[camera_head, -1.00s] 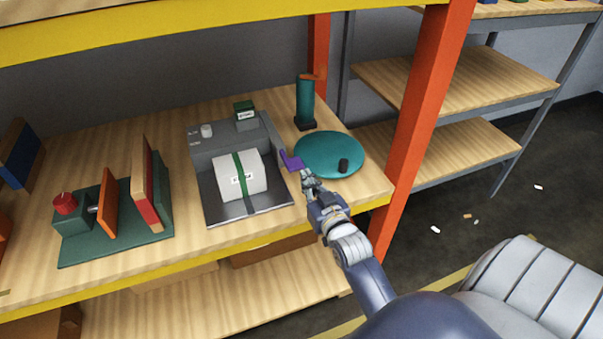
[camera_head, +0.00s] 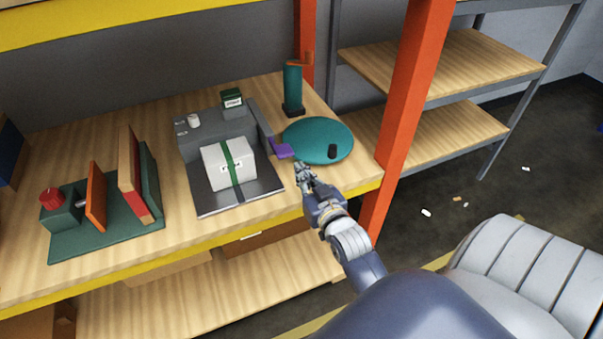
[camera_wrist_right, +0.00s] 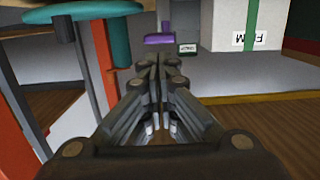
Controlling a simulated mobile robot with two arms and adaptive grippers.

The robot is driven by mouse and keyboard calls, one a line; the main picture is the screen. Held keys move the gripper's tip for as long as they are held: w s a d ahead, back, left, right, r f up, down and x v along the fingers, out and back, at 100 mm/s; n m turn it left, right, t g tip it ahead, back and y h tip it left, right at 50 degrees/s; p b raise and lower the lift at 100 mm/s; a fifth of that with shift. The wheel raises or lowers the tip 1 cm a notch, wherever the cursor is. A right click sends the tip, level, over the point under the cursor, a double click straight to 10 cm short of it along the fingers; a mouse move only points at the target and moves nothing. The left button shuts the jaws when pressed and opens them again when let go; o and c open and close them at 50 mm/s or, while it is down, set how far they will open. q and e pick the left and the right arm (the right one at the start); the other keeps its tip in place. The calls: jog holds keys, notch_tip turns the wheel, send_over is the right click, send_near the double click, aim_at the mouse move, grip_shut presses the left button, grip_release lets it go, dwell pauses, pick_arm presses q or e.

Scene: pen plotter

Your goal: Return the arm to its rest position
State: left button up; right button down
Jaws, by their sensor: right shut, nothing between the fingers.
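My right gripper (camera_head: 303,170) is shut and empty at the front edge of the workbench, just in front of a purple lever (camera_head: 282,150). The lever sticks out from the right side of a grey machine (camera_head: 218,137). A white box with a green band (camera_head: 229,175) sits on the machine's plate. In the right wrist view my closed fingers (camera_wrist_right: 158,65) point toward the lever (camera_wrist_right: 158,39), with a visible gap between them. The white box (camera_wrist_right: 232,25) shows upside down there. My left gripper is not in view.
A teal round disc (camera_head: 318,141) with a small black knob lies right of the machine, before a teal post (camera_head: 293,88). An orange upright (camera_head: 405,115) stands right of my arm. A green stand with boards (camera_head: 110,225) is at left. Open floor (camera_head: 480,190) lies right.

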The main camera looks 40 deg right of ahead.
jog(key=s+a+f+n+g+y, duration=0.3)
jog(key=s+a+f+g, duration=0.45)
jog(key=s+a, duration=0.2)
jog(key=s+a+f+n+g+y, duration=0.1)
jog(key=s+a+g, duration=0.2)
jog(key=s, duration=0.4)
jog(key=s+a+f+n+g, duration=0.1)
jog(key=s+a+g, duration=0.1)
jog(key=s, duration=0.5)
notch_tip(320, 180, down, 26)
jog(key=s+g, duration=0.2)
jog(key=s+d+f, duration=0.3)
jog(key=s+f, duration=1.3)
jog(key=f, duration=0.1)
jog(key=shift+s+g, duration=0.3)
jog(key=shift+g, duration=0.05)
